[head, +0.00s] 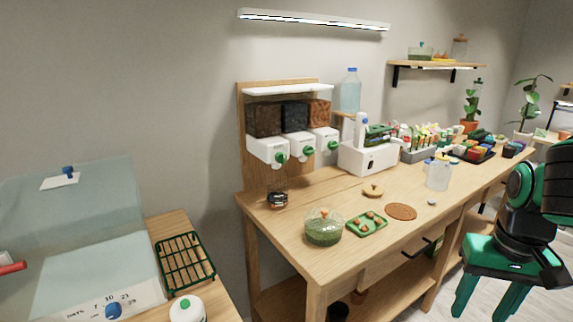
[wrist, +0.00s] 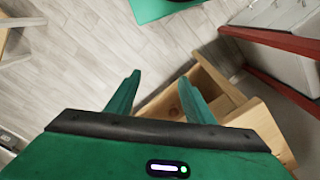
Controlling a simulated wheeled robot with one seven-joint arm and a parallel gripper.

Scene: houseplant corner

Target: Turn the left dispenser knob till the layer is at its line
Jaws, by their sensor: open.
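The dispenser stands at the back left of the wooden bench in the head view, with several clear bins over white fronts. Its left knob (head: 281,157) is green, on the left white front (head: 264,150), under a bin of dark brown material (head: 264,120). A small glass jar (head: 277,200) with a dark layer stands on the bench below the left knob; its line is too small to make out. My gripper (head: 487,300) is open and empty, far to the right, in front of the bench. The wrist view shows its two green fingers (wrist: 158,97) apart over the floor.
A covered glass bowl (head: 323,228), a green tray (head: 367,224) and a cork disc (head: 401,211) lie on the bench front. A wooden crate (wrist: 215,95) is below my gripper in the wrist view.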

